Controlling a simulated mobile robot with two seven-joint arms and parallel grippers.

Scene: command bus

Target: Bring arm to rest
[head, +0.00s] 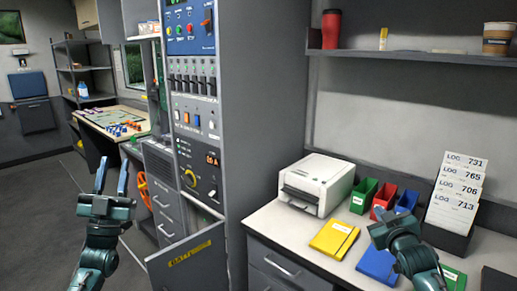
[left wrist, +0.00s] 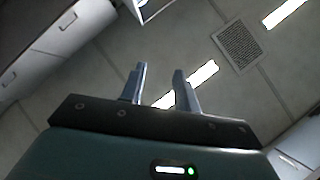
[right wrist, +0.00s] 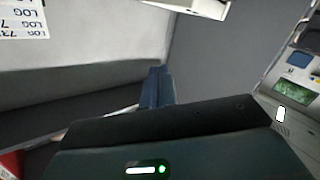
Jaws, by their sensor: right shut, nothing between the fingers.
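My left gripper (head: 112,178) is at the left of the head view, fingers pointing up, over the floor in front of the cabinet. In the left wrist view its two fingers (left wrist: 160,85) stand apart with nothing between them. My right gripper (head: 382,218) is above the right counter, close to the small coloured bins; the forearm and hand hide part of its fingers in the head view. In the right wrist view its fingers (right wrist: 157,86) are together and hold nothing.
A grey panel marked BATT (head: 186,264) stands open low on the cabinet (head: 262,130). The counter (head: 265,220) carries a white printer (head: 315,186), a yellow notebook (head: 334,239), a blue notebook (head: 376,263), a red bin (head: 384,198) and a LOG card rack (head: 447,240). Floor at left is clear.

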